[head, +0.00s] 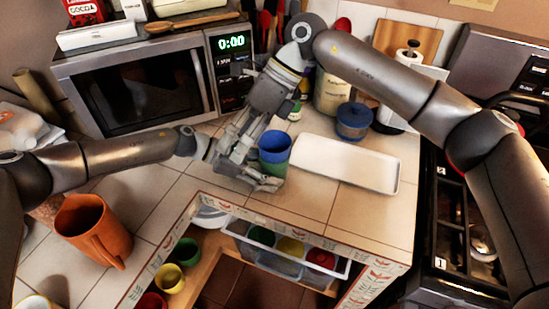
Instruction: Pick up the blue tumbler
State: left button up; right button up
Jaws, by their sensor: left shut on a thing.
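The blue tumbler (275,142) stands upright at the counter's inner corner, seated in a green tumbler (274,168) whose lower part shows beneath it. My left gripper (262,180) comes in from the left, low beside the pair. Its fingers are shut at the height of the green tumbler. My right arm reaches across from the right, and its gripper (240,138) points down just left of the blue tumbler. The two grippers overlap in this view, so whether the right one is open or shut cannot be told.
A white tray (345,163) lies right of the tumblers, with a blue pot (354,121) behind it. The microwave (150,85) stands behind. An orange pitcher (92,230) is at left. An open drawer (285,268) with coloured cups is below the counter edge.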

aim_at(275, 142)
jog(key=w+d+r+n+t+h, duration=0.1)
jog(key=w+d+r+t+h, duration=0.4)
jog(key=d, duration=0.3)
jog(key=shift+n+g, duration=0.3)
jog(key=shift+g, duration=0.4)
jog(key=f, duration=0.3)
jog(key=a+f, duration=0.1)
jog(key=f, duration=0.7)
jog(key=shift+w+a+f, duration=0.1)
jog(key=shift+w+a, duration=0.15)
jog(key=shift+w, duration=0.15)
jog(key=shift+c, duration=0.4)
jog(key=c, duration=1.2)
pick_arm(q)
jog(key=o, duration=0.9)
jog(key=shift+c, duration=0.2)
pick_arm(e)
notch_tip(275, 142, up, 10)
jog(key=shift+r, duration=0.1)
